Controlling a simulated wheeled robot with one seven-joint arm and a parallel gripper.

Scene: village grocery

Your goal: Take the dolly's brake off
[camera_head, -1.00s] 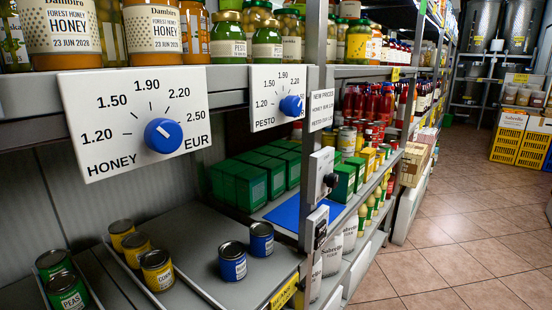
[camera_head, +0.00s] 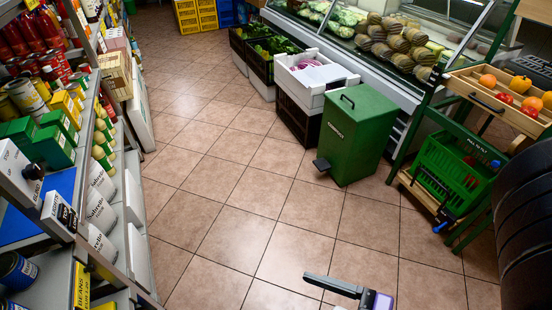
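The dolly (camera_head: 421,194) is a low wooden platform on the floor at the right, under the lower part of a green stand. A green plastic crate (camera_head: 450,175) with a few reddish items in it sits on the dolly. A small blue lever (camera_head: 443,227) shows at the dolly's front end, close to the floor; I cannot tell its exact setting. What looks like my gripper (camera_head: 345,290) shows at the bottom edge, cut off by the frame. It is well in front of the dolly and to its left, touching nothing visible. Its opening is not clear.
A green pedal bin (camera_head: 357,135) stands left of the dolly. A green stand (camera_head: 404,142) with a wooden tray (camera_head: 491,97) of produce rises over the dolly. Stocked shelves (camera_head: 115,240) line the left. The tiled floor (camera_head: 240,210) between is clear.

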